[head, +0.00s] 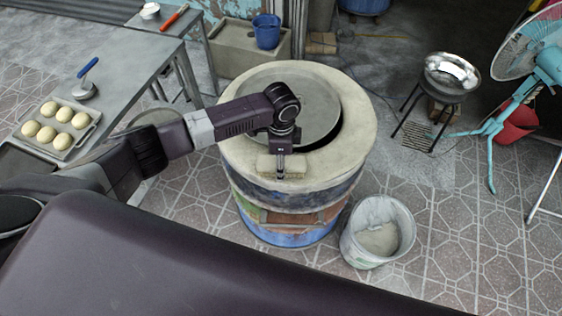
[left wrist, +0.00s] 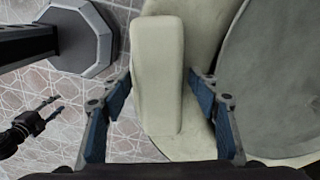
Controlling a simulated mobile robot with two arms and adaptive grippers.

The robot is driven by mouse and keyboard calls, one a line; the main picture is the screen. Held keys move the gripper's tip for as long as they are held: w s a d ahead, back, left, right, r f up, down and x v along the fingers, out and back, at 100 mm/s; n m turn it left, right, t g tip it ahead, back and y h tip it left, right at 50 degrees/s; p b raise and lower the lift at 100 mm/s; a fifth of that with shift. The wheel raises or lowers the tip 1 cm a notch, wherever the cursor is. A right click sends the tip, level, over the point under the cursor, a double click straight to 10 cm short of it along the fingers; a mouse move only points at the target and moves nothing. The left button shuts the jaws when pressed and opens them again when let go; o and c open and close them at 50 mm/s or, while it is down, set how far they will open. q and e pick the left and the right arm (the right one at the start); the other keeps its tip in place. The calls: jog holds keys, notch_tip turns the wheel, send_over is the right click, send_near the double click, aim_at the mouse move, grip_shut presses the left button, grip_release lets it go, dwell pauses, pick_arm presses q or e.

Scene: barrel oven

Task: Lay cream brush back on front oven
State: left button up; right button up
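The cream brush (head: 268,167), a pale block, lies on the front rim of the barrel oven (head: 238,148). In the left wrist view the brush (left wrist: 158,75) lies lengthwise between my left gripper's fingers, partly over the rim (left wrist: 205,35). My left gripper (head: 281,165) is right above the brush in the head view. In the left wrist view its blue-padded fingers (left wrist: 160,90) are open, one on each side of the brush. I cannot tell whether they touch it. My right gripper (left wrist: 49,109) shows small at the left of the left wrist view, fingers apart, empty.
The round lid (head: 300,105) covers most of the oven's top. A white bucket (head: 405,225) stands on the tiles at the oven's right. A tray of buns (head: 75,145) lies on the table at left. A teal fan (head: 545,65) and a metal bowl (head: 450,72) stand at right.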

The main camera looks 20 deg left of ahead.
pick_arm(q)
notch_tip(320, 180, up, 11)
jog(key=b, duration=0.3)
jog(key=shift+w, duration=0.1)
jog(key=shift+r, duration=0.7)
jog(key=shift+f, duration=0.1)
dwell(0.9)
